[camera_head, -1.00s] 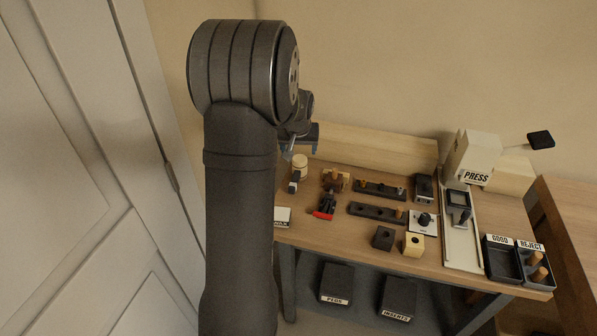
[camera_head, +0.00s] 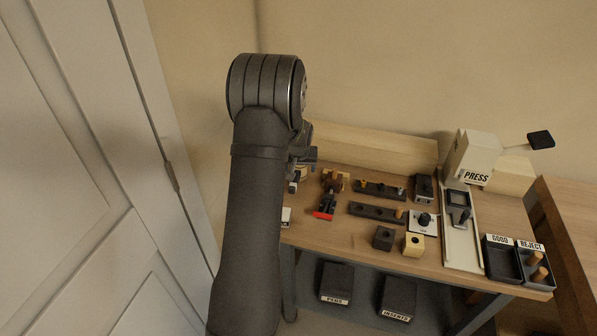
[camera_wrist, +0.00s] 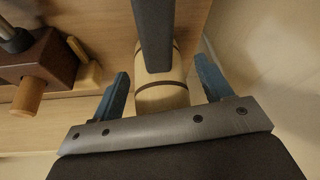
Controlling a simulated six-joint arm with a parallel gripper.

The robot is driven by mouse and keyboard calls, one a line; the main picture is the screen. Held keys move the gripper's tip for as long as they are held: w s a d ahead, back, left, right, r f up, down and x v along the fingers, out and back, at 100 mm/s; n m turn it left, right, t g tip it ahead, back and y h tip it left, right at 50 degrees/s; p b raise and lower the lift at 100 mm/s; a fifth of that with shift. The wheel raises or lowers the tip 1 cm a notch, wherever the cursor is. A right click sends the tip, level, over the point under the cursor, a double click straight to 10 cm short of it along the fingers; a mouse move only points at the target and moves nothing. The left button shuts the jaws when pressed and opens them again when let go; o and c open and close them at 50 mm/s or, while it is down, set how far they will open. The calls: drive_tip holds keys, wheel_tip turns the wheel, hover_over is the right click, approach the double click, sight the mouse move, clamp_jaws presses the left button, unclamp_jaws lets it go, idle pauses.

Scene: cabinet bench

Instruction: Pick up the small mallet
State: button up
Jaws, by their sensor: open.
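The small mallet, with a pale wooden head (camera_wrist: 160,98) with dark bands and a dark handle (camera_wrist: 152,35), lies in the middle of the wrist view. Its handle runs toward the top of that picture. My gripper (camera_wrist: 163,78) is open, its two blue fingers on either side of the mallet head with a gap on each side. In the head view my gripper (camera_head: 303,158) is over the left end of the bench, and my arm hides most of the mallet; only a little of its pale head (camera_head: 302,174) shows.
A brown block with a wooden peg (camera_wrist: 30,90) stands left of my gripper in the wrist view. A red-handled clamp (camera_head: 325,206) and dark peg strips (camera_head: 377,211) lie to the right. A pale backboard (camera_head: 370,153) runs behind; the press (camera_head: 473,158) is far right.

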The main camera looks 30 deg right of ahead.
drive_tip(key=shift+f, duration=0.1)
drive_tip(key=shift+c, duration=0.2)
drive_tip(key=c, duration=1.1)
drive_tip(key=shift+r, duration=0.45)
drive_tip(key=r, duration=0.3)
drive_tip(key=shift+s+d+r, duration=0.2)
drive_tip(key=shift+s+r, duration=0.05)
drive_tip(key=shift+r, duration=0.15)
drive_tip(key=s+d+r, duration=0.1)
drive_tip(key=s+r, duration=0.1)
drive_tip(key=s, duration=0.1)
drive_tip(key=s+d+r, duration=0.2)
drive_tip(key=s, duration=0.1)
drive_tip(key=s+d+r, duration=0.1)
drive_tip(key=s+r, duration=0.1)
drive_tip(key=s, duration=0.2)
drive_tip(key=shift+d+r, duration=0.15)
drive_tip(key=shift+r, duration=0.05)
